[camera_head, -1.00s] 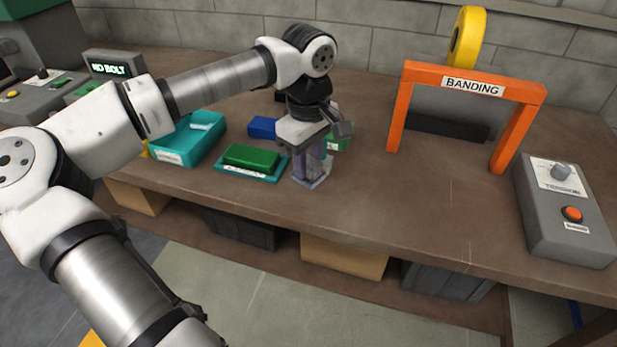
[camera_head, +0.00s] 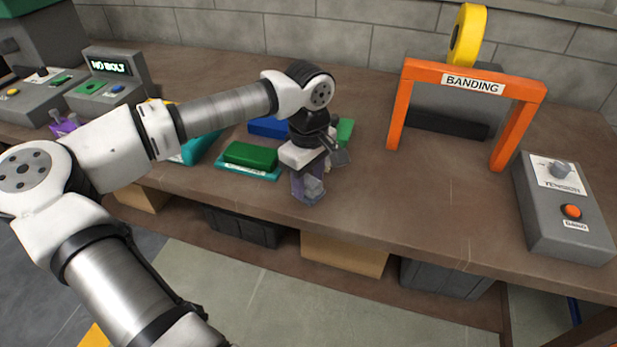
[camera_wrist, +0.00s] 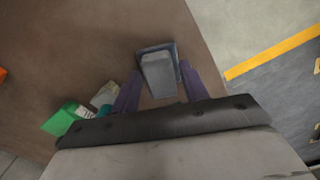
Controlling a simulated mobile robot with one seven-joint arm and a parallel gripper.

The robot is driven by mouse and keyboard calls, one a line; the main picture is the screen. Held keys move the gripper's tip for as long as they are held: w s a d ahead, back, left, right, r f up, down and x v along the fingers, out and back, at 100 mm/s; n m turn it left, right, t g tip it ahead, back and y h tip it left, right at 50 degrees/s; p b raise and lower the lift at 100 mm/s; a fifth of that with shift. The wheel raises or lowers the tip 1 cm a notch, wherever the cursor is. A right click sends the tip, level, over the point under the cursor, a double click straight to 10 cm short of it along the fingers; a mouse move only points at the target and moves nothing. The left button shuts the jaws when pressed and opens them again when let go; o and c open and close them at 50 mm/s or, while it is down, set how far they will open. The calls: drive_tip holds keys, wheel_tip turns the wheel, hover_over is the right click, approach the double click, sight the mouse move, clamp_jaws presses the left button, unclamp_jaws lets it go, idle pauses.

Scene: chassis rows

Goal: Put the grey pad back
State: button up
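The grey pad (camera_wrist: 158,75) is a pale grey block with a darker blue-grey part at its far end, seen in the wrist view between the purple fingers. It also shows in the head view (camera_head: 313,188), low between the fingertips. My gripper (camera_head: 307,190) points down over the near part of the bench. Its fingers (camera_wrist: 161,72) flank the pad, and the tips appear to meet the sides of its darker part. The fingers partly hide the pad in the head view, so its clearance from the bench is unclear.
A green block (camera_head: 250,155) lies on a teal tray (camera_head: 240,170) left of my gripper. A blue block (camera_head: 268,127) and another green thing (camera_head: 345,131) are behind it. The orange BANDING frame (camera_head: 402,105) and grey TENSION box (camera_head: 565,225) stand right. Bench between is clear.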

sight(309, 180)
drive_tip(key=shift+o, duration=0.5)
drive_tip(key=shift+r, duration=0.1)
drive_tip(key=shift+r+p, duration=0.2)
drive_tip(key=shift+p, duration=0.1)
wheel_tip(309, 180, up, 12)
drive_tip(key=b, duration=0.1)
drive_tip(key=shift+b, duration=0.4)
drive_tip(key=shift+f, duration=0.1)
